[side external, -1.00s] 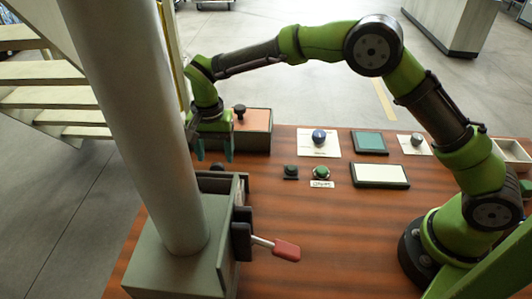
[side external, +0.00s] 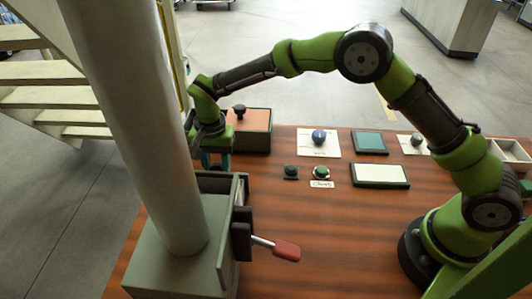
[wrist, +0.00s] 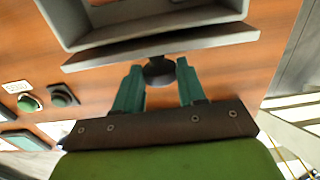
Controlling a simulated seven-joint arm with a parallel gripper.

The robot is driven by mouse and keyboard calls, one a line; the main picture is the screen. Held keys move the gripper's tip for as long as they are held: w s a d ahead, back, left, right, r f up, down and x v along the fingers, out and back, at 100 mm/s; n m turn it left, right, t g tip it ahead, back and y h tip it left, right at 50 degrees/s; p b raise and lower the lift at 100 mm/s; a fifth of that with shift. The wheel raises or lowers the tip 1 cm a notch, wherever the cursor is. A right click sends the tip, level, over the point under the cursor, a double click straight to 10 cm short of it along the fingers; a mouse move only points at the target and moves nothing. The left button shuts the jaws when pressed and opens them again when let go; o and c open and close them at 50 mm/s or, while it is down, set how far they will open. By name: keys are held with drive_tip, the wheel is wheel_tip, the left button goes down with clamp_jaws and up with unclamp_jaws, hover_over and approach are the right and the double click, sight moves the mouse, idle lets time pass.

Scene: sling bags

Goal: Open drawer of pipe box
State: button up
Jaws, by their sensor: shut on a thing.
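The pipe box is a grey-green box (side external: 170,262) at the table's left front, with a thick upright pipe (side external: 135,110) rising from it. In the wrist view the drawer's grey front panel (wrist: 215,41) runs across the top, with a dark round knob (wrist: 159,74) on it. My gripper (side external: 217,165) is at the back of the box in the side view, pointing down. In the wrist view its two teal fingers (wrist: 158,72) stand on either side of the knob, shut on it.
A lever with a red handle (side external: 286,251) sticks out from the box's right side. An orange-topped box (side external: 252,122) with a dark knob stands close behind my gripper. Buttons and panels (side external: 378,175) lie to the right. The table's middle front is clear.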

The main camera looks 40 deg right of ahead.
clamp_jaws()
drive_tip(key=w+d, duration=0.3)
drive_tip(key=shift+w+d, duration=0.2)
drive_tip(key=shift+w, duration=0.05)
drive_tip(key=o, duration=1.1)
unclamp_jaws()
drive_tip(key=shift+c, duration=0.2)
wheel_tip(320, 180, up, 17)
